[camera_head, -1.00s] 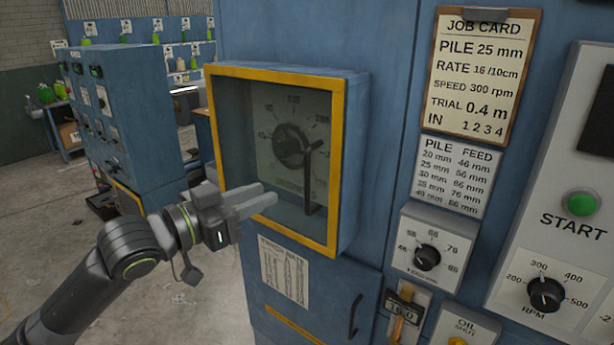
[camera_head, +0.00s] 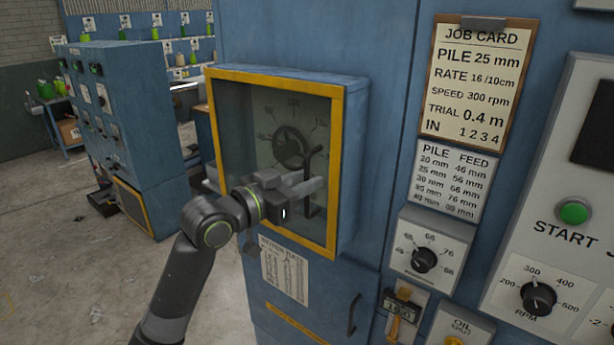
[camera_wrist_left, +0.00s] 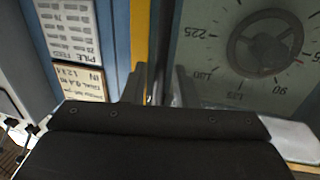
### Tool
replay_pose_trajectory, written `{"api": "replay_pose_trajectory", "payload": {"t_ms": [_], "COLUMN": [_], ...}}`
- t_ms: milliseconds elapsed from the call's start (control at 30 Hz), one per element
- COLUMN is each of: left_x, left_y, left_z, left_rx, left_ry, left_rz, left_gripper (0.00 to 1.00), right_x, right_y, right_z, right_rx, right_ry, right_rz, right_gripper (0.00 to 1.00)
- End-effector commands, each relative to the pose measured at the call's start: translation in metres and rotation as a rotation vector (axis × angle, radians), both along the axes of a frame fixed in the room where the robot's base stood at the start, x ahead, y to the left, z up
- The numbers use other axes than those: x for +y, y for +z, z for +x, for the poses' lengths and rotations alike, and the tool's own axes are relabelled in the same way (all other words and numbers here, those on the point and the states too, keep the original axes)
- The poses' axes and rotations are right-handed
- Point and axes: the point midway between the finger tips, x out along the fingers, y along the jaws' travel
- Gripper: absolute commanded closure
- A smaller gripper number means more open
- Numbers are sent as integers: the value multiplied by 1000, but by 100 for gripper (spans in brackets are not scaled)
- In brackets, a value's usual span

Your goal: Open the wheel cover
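The wheel cover is a glazed door with a yellow frame (camera_head: 277,75) on a blue box. It is closed over a dark handwheel (camera_head: 290,147) and its numbered dial. A black vertical bar handle (camera_head: 313,160) is at the right side of the glass. My left gripper (camera_head: 318,185) is at the handle's middle, with its fingertips overlapping it in the head view. In the left wrist view, the two fingers (camera_wrist_left: 172,88) show a narrow gap, and the handwheel (camera_wrist_left: 265,42) is to their right. Contact with the handle cannot be told. My right gripper is not in view.
The job card (camera_head: 478,80), pile feed chart (camera_head: 449,183), a small dial (camera_head: 424,260) and the start button (camera_head: 574,211) are right of the cover. A lower door handle (camera_head: 354,315) sticks out below. Open floor (camera_head: 60,255) is at left.

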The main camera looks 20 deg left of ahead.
Motion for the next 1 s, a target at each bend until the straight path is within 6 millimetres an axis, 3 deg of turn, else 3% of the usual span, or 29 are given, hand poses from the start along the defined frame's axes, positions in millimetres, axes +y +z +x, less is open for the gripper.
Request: {"api": "replay_pose_trajectory", "payload": {"t_ms": [433,633,1000], "left_x": [-5,-5,-5], "left_y": [-1,-1,-1], "left_z": [7,7,7], "left_rx": [1,1,0], "left_ry": [-1,0,-4], "left_rz": [1,1,1], "left_gripper": [74,100,100], "right_x": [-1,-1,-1], "right_y": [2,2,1], "right_z": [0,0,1], "right_rx": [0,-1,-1], "right_ry": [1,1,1], "right_rz": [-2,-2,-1], "right_gripper": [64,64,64]}}
